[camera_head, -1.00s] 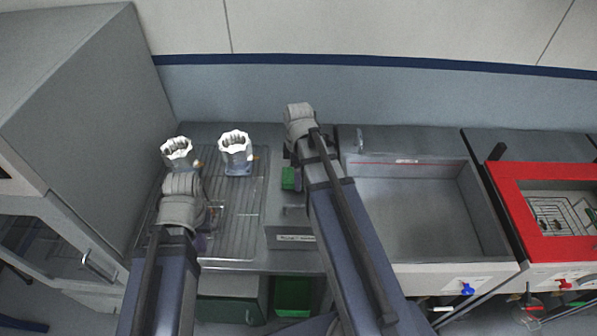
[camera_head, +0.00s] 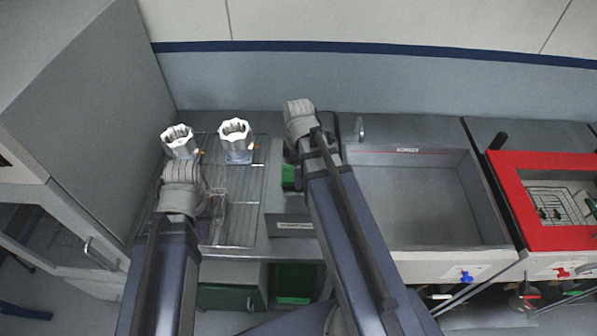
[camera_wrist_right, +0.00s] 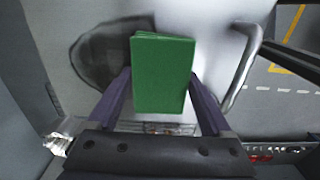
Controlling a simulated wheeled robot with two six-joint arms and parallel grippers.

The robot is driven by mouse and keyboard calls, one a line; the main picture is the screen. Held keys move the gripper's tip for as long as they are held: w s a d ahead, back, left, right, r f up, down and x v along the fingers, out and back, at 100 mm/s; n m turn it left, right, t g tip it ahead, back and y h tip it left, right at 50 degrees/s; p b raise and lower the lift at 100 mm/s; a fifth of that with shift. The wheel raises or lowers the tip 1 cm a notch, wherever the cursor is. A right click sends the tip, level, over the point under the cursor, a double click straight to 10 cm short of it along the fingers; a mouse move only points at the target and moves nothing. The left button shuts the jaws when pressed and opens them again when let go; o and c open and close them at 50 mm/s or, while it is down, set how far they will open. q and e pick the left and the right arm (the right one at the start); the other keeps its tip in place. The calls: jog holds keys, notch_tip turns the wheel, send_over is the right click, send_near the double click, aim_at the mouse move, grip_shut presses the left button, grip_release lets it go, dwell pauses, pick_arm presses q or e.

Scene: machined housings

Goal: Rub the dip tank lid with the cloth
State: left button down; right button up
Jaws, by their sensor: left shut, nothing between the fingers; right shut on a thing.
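My right gripper (camera_wrist_right: 160,98) is shut on a folded green cloth (camera_wrist_right: 163,75). The cloth also shows in the head view (camera_head: 288,178), beside my right forearm, which hides most of the gripper there. In the right wrist view the cloth is over a pale grey lid (camera_wrist_right: 205,25) with a bar handle (camera_wrist_right: 246,65). I cannot tell whether the cloth touches it. In the head view my right arm covers much of the lid area, above a labelled front. My left gripper (camera_head: 217,205) is shut and empty over the wire rack, partly hidden by its own wrist.
Two pale toothed housings (camera_head: 179,140) (camera_head: 237,139) stand at the back of the wire rack (camera_head: 245,205). An empty grey basin (camera_head: 415,205) is right of my right arm, then a red-framed unit (camera_head: 510,200). A grey cabinet (camera_head: 85,110) stands at the left.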

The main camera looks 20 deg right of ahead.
jog(key=shift+w+d, duration=0.4)
jog(key=shift+w, duration=0.5)
jog(key=shift+w+d, duration=0.4)
jog(key=shift+w, duration=0.45)
jog(key=shift+w+d, duration=0.45)
jog(key=shift+w, duration=0.45)
jog(key=shift+w+d, duration=0.4)
jog(key=shift+w, duration=0.45)
jog(key=shift+w+d, duration=0.3)
jog(key=shift+w, duration=0.35)
jog(key=shift+w+d, duration=0.35)
jog(key=shift+w, duration=0.25)
jog(key=shift+w+d, duration=0.3)
jog(key=shift+w, duration=0.35)
jog(key=shift+s+d, duration=0.1)
jog(key=shift+s+d, duration=0.35)
jog(key=shift+d, duration=0.3)
jog(key=shift+s+d, duration=0.35)
jog(key=shift+d, duration=0.3)
